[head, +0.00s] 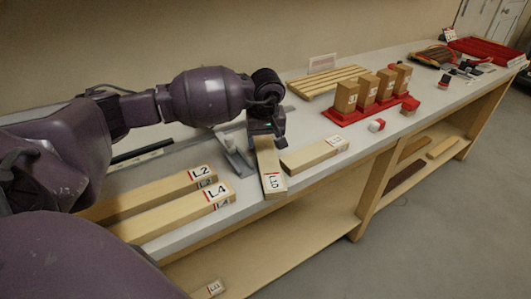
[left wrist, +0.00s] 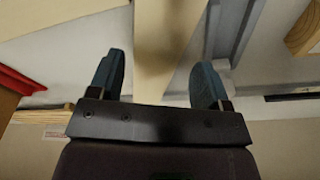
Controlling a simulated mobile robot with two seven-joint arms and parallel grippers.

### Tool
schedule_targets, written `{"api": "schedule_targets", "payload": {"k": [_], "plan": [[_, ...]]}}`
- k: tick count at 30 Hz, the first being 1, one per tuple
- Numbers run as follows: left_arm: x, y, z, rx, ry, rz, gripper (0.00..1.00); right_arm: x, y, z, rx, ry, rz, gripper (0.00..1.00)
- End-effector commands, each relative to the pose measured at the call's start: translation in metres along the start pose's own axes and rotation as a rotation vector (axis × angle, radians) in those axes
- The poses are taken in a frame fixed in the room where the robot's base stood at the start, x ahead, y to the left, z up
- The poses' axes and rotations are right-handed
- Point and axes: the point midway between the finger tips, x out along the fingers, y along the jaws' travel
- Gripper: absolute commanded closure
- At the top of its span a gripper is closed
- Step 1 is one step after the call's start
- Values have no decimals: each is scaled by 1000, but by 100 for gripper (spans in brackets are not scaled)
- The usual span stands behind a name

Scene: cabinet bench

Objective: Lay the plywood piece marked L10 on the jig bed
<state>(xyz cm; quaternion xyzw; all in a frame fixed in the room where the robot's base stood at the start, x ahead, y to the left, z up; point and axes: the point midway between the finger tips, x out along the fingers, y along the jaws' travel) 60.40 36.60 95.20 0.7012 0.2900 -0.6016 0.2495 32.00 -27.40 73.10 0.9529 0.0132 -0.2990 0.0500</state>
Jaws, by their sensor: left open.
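The plywood piece marked L10 (head: 272,178) is a pale bar with a red line by its label. It points toward the bench's front edge. My left gripper (head: 266,130) is over its far end. In the left wrist view the gripper (left wrist: 158,75) is open, with one dark finger on each side of a pale wooden bar (left wrist: 165,40); gaps show beside the fingers. A grey metal fixture (head: 237,160) stands just left of L10; I cannot tell if it belongs to the jig bed. My right gripper is not in view.
Bars L2 (head: 160,190) and L4 (head: 180,212) lie to the left. Another labelled bar (head: 314,155) lies close right of L10. Farther right are a slatted wooden rack (head: 325,80) and a red holder (head: 350,116) with several upright blocks. A shelf (head: 315,220) runs below.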

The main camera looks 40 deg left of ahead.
Motion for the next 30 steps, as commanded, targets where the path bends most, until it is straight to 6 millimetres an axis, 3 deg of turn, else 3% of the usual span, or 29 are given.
{"api": "schedule_targets", "payload": {"k": [7, 15, 24, 26, 30], "plan": [[34, 1, 3, -1, -4, -1, 29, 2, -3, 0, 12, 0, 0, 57], [37, 1, 2, 0, -1, -1, 30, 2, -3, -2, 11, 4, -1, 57], [37, 1, 2, 0, -2, -1, 75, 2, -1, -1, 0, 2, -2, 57], [36, 2, 2, 0, -1, 0, 80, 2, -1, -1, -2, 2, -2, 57], [36, 2, 2, 0, -1, 0, 80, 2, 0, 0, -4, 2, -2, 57]]}}
